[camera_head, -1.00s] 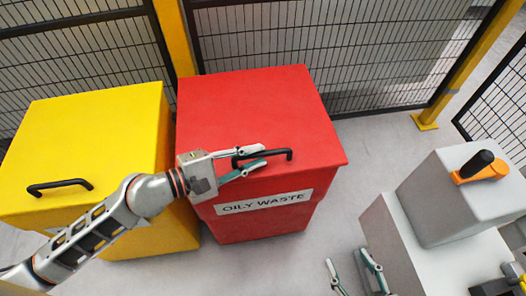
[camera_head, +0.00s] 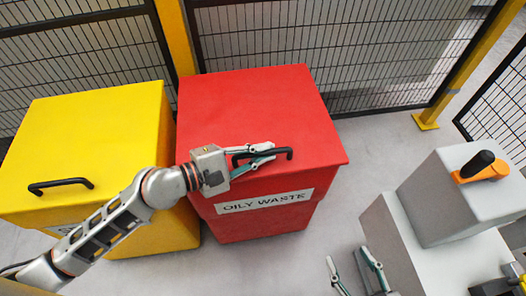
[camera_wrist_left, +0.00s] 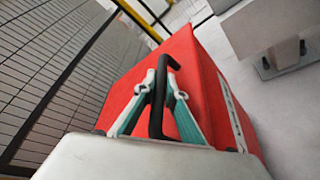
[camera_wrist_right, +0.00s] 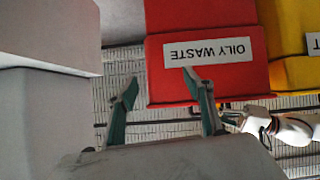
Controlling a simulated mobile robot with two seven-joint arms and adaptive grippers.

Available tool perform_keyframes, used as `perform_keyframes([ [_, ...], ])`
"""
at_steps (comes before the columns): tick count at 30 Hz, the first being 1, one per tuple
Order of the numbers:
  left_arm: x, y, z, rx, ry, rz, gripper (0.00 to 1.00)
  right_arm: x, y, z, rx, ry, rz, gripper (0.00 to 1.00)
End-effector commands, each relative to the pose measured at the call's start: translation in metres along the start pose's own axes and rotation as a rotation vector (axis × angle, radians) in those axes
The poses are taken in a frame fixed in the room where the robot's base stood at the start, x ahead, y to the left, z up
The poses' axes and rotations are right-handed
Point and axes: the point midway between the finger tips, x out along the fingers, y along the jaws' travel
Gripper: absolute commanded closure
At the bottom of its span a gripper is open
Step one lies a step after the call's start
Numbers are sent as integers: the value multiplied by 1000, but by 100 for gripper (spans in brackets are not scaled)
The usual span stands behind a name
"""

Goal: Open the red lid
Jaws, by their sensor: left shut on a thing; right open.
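The red lid (camera_head: 250,105) lies flat and closed on the red bin labelled OILY WASTE (camera_head: 265,222). A black bar handle (camera_head: 281,153) stands near the lid's front edge. My left gripper (camera_head: 262,157) is shut on this handle; in the left wrist view the handle (camera_wrist_left: 156,115) passes between the two fingers (camera_wrist_left: 157,92). My right gripper (camera_head: 352,268) is open and empty, low to the right of the bin. In the right wrist view its fingers (camera_wrist_right: 160,78) are apart, with the bin's label (camera_wrist_right: 208,50) beyond them.
A yellow bin (camera_head: 90,140) with a black handle stands left of the red one. A grey block (camera_head: 460,200) with an orange and black item (camera_head: 482,166) is at the right. Mesh fencing (camera_head: 330,50) runs behind the bins. Open floor lies between the red bin and the grey block.

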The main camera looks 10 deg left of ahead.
Motion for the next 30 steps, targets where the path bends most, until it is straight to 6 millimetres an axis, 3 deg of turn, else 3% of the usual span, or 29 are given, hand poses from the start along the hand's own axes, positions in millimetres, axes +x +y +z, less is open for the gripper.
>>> perform_keyframes([
  [3,-3,23,9,-8,-2,3,100,-1,9,-11,-23,10,15,48],
  [6,-6,40,16,-34,-3,-6,100,-9,20,18,-59,-60,31,48],
  [12,-12,81,31,-118,-3,-40,100,-16,27,10,-60,-59,52,48],
  [18,-16,121,40,-229,-1,-90,100,-23,32,15,-56,-85,65,48],
  [30,-17,200,44,-452,0,-187,100,-31,29,4,-34,-82,60,48],
])
